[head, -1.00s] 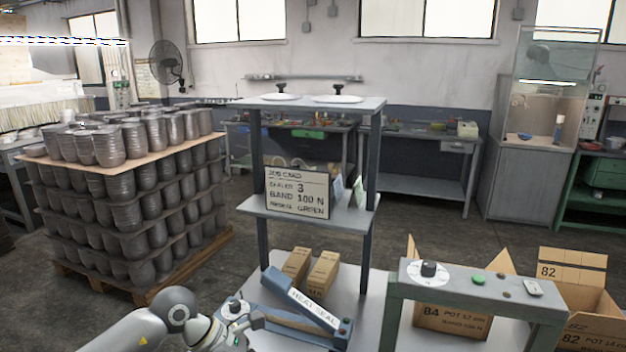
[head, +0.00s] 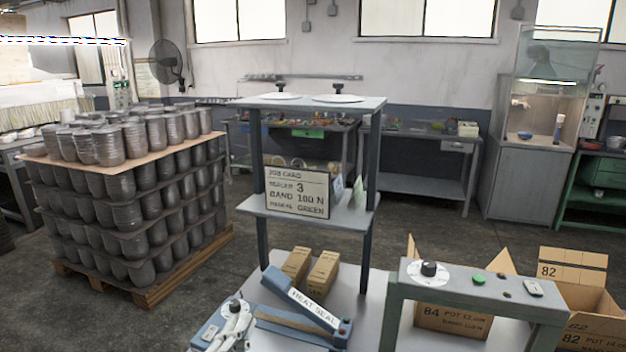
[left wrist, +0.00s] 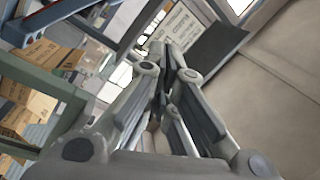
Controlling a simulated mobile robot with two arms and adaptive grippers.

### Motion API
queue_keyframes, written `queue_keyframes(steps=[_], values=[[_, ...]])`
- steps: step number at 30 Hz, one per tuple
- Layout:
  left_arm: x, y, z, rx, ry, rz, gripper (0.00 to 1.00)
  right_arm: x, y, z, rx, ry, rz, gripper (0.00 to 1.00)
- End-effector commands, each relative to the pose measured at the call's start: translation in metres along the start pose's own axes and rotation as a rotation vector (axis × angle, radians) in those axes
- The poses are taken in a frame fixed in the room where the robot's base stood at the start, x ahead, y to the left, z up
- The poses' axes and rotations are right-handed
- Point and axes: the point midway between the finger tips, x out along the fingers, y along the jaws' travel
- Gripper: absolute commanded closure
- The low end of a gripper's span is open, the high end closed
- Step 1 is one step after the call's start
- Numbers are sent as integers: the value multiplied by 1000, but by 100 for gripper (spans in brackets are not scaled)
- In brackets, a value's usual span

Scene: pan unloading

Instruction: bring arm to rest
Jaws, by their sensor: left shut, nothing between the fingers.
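My left gripper (head: 232,326) is at the bottom edge of the head view, by the dial end of the blue heat sealer (head: 306,308). Its grey fingers (left wrist: 166,62) are drawn together in the left wrist view, with nothing between them. The rest of the left arm is out of the head view. I cannot tell whether the gripper touches the sealer. My right gripper is in neither view.
Small cartons (head: 322,274) stand behind the sealer on the bench. A job card (head: 297,192) stands on the shelf above. A green-grey frame (head: 480,295) with dial and buttons stands at right, near open boxes (head: 590,300). Stacked pots (head: 125,190) fill a pallet at left.

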Motion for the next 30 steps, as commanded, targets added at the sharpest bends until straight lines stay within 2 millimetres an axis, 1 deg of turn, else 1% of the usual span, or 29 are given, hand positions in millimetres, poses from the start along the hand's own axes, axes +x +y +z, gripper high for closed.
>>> queue_keyframes(steps=[1,2,3,5,6,8,9,11,12,14,15,17,18,22,24,26,30], values=[[-14,13,23,-92,-107,47,100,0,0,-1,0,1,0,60],[-22,20,37,-145,-172,75,100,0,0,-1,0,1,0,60],[-35,33,55,-217,-259,116,100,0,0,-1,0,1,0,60],[-59,52,78,-318,-390,178,100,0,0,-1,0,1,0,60],[-77,65,92,-383,-476,221,100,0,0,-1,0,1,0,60],[-106,84,109,-473,-602,286,100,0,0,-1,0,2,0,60],[-126,97,117,-526,-681,330,100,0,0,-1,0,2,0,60],[-155,114,125,-598,-788,390,100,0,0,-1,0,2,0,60],[-174,123,129,-638,-853,427,100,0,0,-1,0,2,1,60],[-200,135,131,-692,-940,480,100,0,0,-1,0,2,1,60],[-217,142,132,-724,-996,513,100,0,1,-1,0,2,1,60],[-242,151,131,-765,-1072,562,100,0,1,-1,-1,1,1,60],[-258,156,130,-792,-1120,592,100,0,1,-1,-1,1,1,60],[-307,168,122,-863,-1267,691,100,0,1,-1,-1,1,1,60],[-302,186,132,-859,-1271,694,100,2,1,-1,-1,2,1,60],[-300,200,141,-855,-1276,698,100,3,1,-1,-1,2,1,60],[-298,236,161,-850,-1286,709,100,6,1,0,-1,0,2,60]])
